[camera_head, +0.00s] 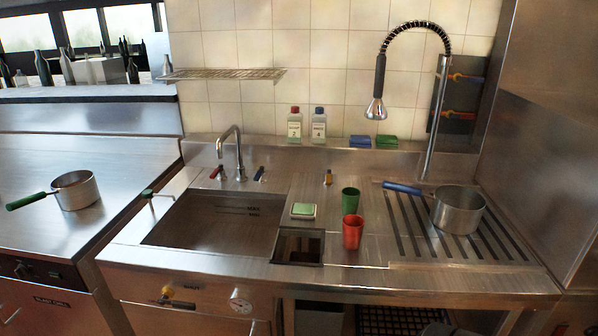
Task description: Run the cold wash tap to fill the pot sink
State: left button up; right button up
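The pot sink (190,222) is a rectangular steel basin left of centre, with MAX and MIN lines on its back wall. I see no clear water surface in it. A curved steel spout (238,140) stands behind it, and no stream shows under it. A tap with a red handle (216,172) is left of the spout. A tap with a blue handle (259,173) is right of it. A lever with a green knob (147,193) is at the basin's left edge. Neither of my grippers is in view.
A green cup (350,200), a red cup (353,232) and a green-topped pad (303,210) stand right of the sink, near a square opening (288,260). A blue-handled pot (458,210) sits on the drainer. A spray hose (377,90) hangs above.

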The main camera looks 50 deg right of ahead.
aim_at(259, 174)
jog(key=z, duration=1.35)
